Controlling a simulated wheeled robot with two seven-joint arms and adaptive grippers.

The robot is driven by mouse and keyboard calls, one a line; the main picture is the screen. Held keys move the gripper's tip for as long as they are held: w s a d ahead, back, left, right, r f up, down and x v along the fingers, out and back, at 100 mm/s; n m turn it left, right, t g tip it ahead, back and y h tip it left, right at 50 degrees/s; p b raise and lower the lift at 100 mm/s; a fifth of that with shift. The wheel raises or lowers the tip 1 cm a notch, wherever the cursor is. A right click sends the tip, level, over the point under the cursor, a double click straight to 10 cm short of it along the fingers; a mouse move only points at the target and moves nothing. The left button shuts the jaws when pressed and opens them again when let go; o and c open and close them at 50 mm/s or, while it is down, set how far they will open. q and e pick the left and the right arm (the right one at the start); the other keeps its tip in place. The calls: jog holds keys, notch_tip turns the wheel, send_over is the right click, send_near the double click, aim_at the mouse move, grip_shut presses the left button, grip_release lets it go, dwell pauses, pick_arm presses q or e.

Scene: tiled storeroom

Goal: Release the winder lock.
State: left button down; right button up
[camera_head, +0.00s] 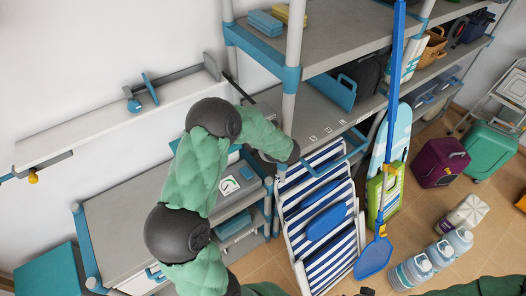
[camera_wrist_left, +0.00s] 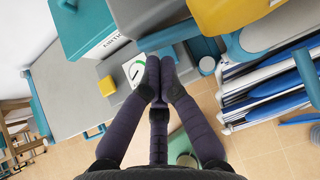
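I cannot tell for sure which part is the winder lock. A white wall-mounted rail (camera_head: 90,132) in the head view carries a blue disc-and-knob fitting (camera_head: 149,89) and a yellow knob (camera_head: 33,178) under its left end. My left arm reaches up and across to the right, its wrist by the shelf post. Its gripper is mostly hidden there. In the left wrist view my left gripper (camera_wrist_left: 160,60) has its dark fingertips together, with nothing seen between them. They lie beside a white dial label with a green arc (camera_wrist_left: 133,70). My right gripper is not clearly seen.
A grey shelf rack (camera_head: 330,25) with blue-capped posts stands close to my left wrist. A striped folding chair (camera_head: 320,205) and a blue long-handled scoop (camera_head: 373,259) stand to the right. In the wrist view a teal box (camera_wrist_left: 82,25) and a yellow bin (camera_wrist_left: 225,15) are near.

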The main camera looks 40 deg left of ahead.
pick_arm(q)
jog(key=shift+w+d, duration=0.1)
jog(key=shift+w+d, duration=0.45)
jog(key=shift+w, duration=0.1)
jog(key=shift+d, duration=0.1)
